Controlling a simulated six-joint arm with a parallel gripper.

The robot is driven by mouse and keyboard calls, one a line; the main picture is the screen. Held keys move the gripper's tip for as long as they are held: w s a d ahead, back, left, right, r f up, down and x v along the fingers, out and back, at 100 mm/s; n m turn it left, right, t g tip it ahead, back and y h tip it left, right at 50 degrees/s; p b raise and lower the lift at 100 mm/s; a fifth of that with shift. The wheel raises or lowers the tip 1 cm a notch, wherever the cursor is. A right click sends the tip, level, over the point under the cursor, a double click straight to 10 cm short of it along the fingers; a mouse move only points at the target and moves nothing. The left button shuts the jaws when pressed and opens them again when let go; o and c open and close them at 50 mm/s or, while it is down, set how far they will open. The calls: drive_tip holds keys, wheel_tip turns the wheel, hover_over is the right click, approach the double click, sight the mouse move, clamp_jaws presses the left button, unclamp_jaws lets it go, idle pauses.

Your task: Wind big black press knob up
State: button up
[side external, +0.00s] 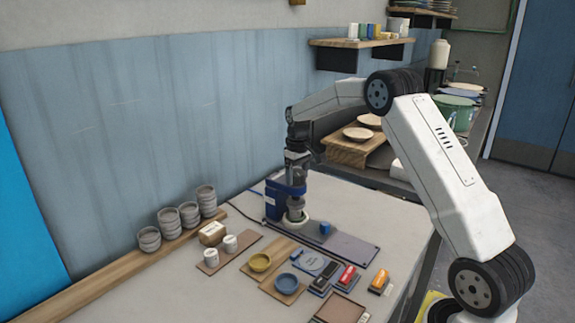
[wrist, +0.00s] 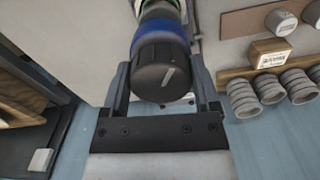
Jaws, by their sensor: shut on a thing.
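The big black press knob (wrist: 162,68) fills the middle of the wrist view, with a pale marker line on its face. It sits at the top of the blue press (side external: 274,199), whose blue collar (wrist: 158,28) also shows in the wrist view. My gripper (wrist: 163,88) has one finger on each side of the knob and is shut on it. In the side external view my gripper (side external: 297,160) points down over the press top, and the knob is mostly hidden there.
Stacked grey bowls (side external: 189,214) stand along the wall on a wooden strip. A yellow bowl (side external: 260,262), a blue bowl (side external: 286,283) and several small stamp-like blocks (side external: 347,276) lie on the table in front of the press. A wooden shelf (side external: 361,42) hangs on the wall behind.

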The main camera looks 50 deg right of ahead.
sight(297, 173)
drive_tip(key=n, duration=0.3)
drive_tip(key=shift+d+n, duration=0.1)
drive_tip(key=shift+n, duration=2)
drive_tip(key=o, duration=1.1)
drive_tip(key=shift+r, duration=0.1)
drive_tip(key=shift+r, duration=3.8)
